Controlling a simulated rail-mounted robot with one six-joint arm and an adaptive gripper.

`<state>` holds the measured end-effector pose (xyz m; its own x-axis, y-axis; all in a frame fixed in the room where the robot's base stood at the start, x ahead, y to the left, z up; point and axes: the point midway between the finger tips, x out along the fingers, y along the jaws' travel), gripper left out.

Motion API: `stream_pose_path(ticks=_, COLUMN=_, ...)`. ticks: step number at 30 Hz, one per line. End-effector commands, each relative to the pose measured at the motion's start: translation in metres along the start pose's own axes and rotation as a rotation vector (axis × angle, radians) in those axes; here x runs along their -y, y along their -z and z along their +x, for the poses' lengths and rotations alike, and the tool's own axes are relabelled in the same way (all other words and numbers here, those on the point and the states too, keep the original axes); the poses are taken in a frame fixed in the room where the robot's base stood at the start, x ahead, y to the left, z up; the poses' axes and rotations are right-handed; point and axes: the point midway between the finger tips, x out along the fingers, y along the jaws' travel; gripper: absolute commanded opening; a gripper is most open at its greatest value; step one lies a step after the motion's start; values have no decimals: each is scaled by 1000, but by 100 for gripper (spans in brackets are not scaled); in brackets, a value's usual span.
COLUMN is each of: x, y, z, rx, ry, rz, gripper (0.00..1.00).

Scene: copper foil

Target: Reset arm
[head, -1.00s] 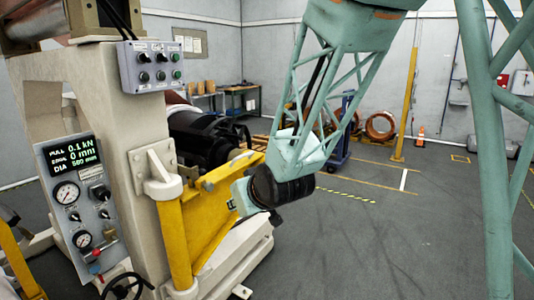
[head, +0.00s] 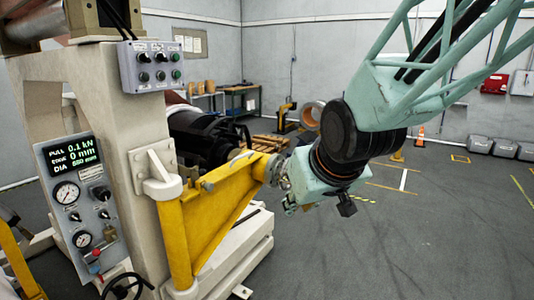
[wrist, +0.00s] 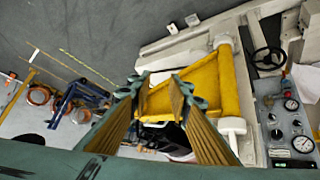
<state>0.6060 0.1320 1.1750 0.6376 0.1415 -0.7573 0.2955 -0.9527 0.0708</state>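My arm reaches in from the upper right of the head view and ends at a black and pale green wrist. My gripper (head: 282,172) shows only partly there, beside the outer end of the yellow swing bracket (head: 215,212). I cannot tell from the head view whether they touch. In the wrist view my gripper (wrist: 158,90) shows two green fingers with tan pads, spread apart with nothing held between them. The yellow bracket (wrist: 203,88) shows beyond and between the fingers.
The cream machine (head: 125,110) stands at left with a gauge panel (head: 78,190), a button box (head: 153,66) and a handwheel (head: 122,288). A pallet (head: 268,143) and an orange cone (head: 420,132) stand farther back. The floor at right is open.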

Motion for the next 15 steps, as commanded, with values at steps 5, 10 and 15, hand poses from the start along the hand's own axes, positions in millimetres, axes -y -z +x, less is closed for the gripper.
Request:
stream_pose_path(ticks=5, x=-15, y=-22, z=-31, rx=39, ry=-19, rz=31, gripper=18)
stream_pose_path(ticks=10, x=-26, y=-45, z=-60, rx=79, ry=-34, rz=61, gripper=18)
stream_pose_path(ticks=15, x=-34, y=-69, z=-87, rx=118, ry=-47, rz=92, gripper=18)
